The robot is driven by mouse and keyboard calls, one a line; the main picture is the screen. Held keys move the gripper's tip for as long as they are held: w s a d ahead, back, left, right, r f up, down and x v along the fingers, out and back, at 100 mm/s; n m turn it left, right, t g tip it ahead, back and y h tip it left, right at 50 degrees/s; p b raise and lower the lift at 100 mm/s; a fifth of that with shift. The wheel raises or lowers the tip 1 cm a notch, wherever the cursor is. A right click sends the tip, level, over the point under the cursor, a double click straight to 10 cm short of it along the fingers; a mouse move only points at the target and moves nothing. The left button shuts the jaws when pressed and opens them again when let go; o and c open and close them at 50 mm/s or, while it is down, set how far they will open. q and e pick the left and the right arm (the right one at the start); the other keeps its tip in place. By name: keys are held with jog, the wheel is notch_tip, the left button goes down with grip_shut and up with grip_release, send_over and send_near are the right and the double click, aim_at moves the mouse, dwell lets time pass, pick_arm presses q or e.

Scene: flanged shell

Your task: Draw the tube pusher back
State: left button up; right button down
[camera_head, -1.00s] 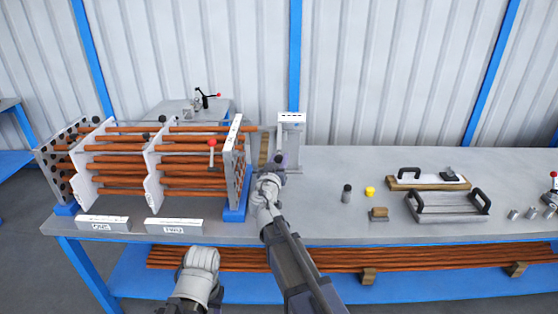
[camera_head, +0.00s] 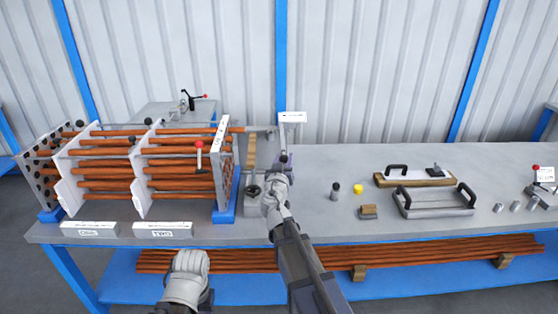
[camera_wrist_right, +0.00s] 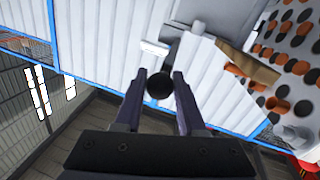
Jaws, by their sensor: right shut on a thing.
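The tube pusher (camera_head: 284,137), a grey upright with a white label plate on top, stands on the bench to the right of the tube bundle. My right gripper (camera_head: 283,160) is at its front. In the right wrist view, a round black knob (camera_wrist_right: 160,86) sits between the two fingers of the right gripper (camera_wrist_right: 160,90), which is shut on it. The flanged shell (camera_head: 228,165), with copper-coloured tubes (camera_head: 170,150) through its upright plates, stands to the left with a gap between it and the pusher. My left gripper is out of view; only part of my left arm shows at the bottom.
To the right stand a dark-topped cylinder (camera_head: 335,191), a yellow piece (camera_head: 358,188) and a handled tray (camera_head: 433,205). Spare tubes (camera_head: 440,256) lie on the lower shelf.

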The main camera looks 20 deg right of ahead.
jog(key=shift+s+d, duration=0.1)
jog(key=shift+d, duration=0.1)
jog(key=c, duration=0.5)
grip_release()
jog(key=v, duration=0.7)
jog(key=shift+s+a, duration=0.15)
jog(key=shift+s, duration=0.2)
